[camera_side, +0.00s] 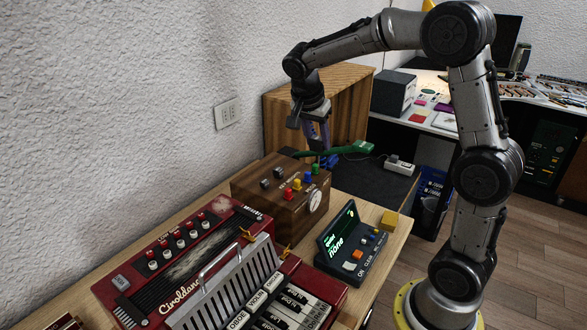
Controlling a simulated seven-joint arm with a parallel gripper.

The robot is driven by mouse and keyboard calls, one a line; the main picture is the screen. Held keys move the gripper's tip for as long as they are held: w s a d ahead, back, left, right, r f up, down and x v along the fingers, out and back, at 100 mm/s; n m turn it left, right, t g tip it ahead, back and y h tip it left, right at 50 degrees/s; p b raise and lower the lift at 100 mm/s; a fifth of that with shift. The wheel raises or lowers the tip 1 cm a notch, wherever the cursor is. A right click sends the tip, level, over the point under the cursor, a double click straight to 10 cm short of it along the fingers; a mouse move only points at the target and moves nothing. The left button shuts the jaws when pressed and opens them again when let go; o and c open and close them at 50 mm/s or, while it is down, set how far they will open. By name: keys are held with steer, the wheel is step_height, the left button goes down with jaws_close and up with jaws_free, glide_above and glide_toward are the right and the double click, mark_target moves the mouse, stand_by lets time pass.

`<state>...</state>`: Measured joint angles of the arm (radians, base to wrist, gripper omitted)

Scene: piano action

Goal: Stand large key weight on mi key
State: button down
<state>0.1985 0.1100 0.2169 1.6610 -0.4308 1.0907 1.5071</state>
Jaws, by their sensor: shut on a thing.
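My gripper (317,143) has purple fingers and points down above the back right of the wooden box. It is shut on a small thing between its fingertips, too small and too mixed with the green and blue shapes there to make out. I cannot tell whether it is the large key weight. White keys (312,308) show at the bottom of the red Ciroldana instrument (185,275), cut off by the frame edge. I cannot tell which is the mi key. My gripper is well behind and above these keys.
The wooden box (262,203) with coloured knobs and a dial stands between my gripper and the keys. A green object (340,151) lies near my gripper.

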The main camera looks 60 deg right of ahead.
steer(key=w+a+f+n+t+y, duration=0.1)
steer(key=w+a+f+n+t, duration=0.2)
steer(key=a+n, duration=0.4)
steer(key=w+a+f+n+t+y, duration=0.1)
steer(key=w+a+f+n+y, duration=0.1)
steer(key=w+a+f+n, duration=0.5)
steer(key=w+a+v, duration=0.1)
steer(key=v, duration=0.8)
steer(key=s+a+n+g+y, duration=0.4)
steer(key=s+a+n+y, duration=0.2)
steer(key=s+a+n, duration=1.65)
steer(key=shift+m, duration=0.55)
steer(key=shift+s+a+f, duration=0.15)
steer(key=shift+a+f, duration=0.15)
steer(key=shift+f, duration=2.75)
steer(key=shift+s+a+f, duration=0.2)
steer(key=shift+a+f, duration=0.1)
steer(key=shift+f, duration=2.8)
steer(key=shift+s+a+f, duration=0.15)
steer(key=shift+a+f, duration=0.15)
steer(key=shift+f, duration=2.75)
